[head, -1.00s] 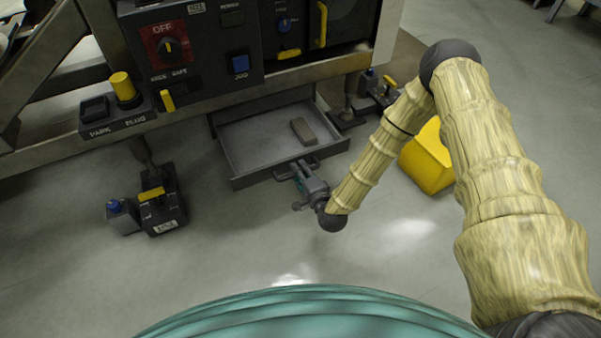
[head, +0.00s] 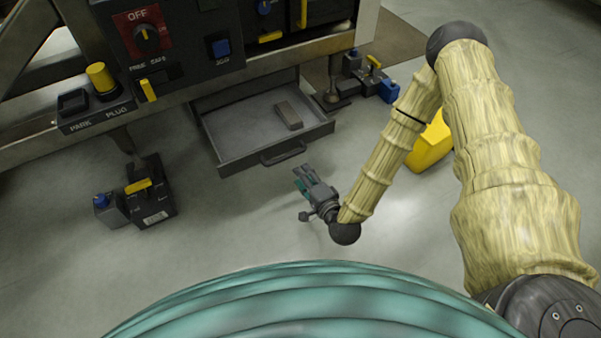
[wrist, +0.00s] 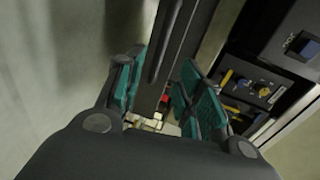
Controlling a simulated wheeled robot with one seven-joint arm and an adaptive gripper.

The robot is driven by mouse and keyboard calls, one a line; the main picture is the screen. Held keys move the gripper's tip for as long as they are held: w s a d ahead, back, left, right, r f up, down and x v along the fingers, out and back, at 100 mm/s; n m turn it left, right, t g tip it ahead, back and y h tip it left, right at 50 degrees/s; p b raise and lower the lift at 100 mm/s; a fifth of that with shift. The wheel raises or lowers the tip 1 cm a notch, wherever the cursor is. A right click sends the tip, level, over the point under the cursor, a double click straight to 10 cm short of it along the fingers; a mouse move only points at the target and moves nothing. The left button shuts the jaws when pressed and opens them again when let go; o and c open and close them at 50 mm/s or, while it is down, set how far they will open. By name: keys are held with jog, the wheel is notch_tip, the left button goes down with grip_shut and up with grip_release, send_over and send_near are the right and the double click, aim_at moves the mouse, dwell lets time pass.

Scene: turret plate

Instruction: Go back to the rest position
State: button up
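My gripper (head: 304,178) is in front of the open drawer (head: 228,160), a little apart from the drawer's handle (head: 284,153) in the head view. In the wrist view my gripper (wrist: 155,90) has its two teal-padded fingers spread, with a gap between them and nothing held. The drawer's dark front and handle bar (wrist: 168,40) show beyond the fingers there. The drawer stands pulled out under the machine and holds a small dark grey block (head: 289,116) near its right side.
The machine panel (head: 180,40) with a red OFF dial (head: 146,35) is above the drawer. A dark pedestal with a yellow lever (head: 148,190) stands on the floor at left. A yellow box (head: 430,145) is partly behind my arm. The floor in front is clear.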

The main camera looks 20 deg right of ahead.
dwell(0.5)
jog(key=s+a+f+n+g+p, duration=0.1)
jog(key=s+f+n+g, duration=0.3)
jog(key=s, duration=0.3)
jog(key=s+a+f+n+g, duration=0.1)
jog(key=s+f+n+g, duration=0.25)
jog(key=s, duration=0.35)
jog(key=s+d+r+n+g+h+p, duration=0.15)
jog(key=s+d+n+g, duration=0.25)
jog(key=s, duration=0.4)
jog(key=s+d+n+g+h, duration=0.25)
jog(key=s+d+g, duration=0.2)
jog(key=s, duration=0.45)
notch_tip(320, 180, up, 38)
jog(key=p, duration=3.8)
jog(key=shift+f+n+t, duration=0.25)
jog(key=shift+n+t, duration=0.15)
jog(key=shift+w+d, duration=0.1)
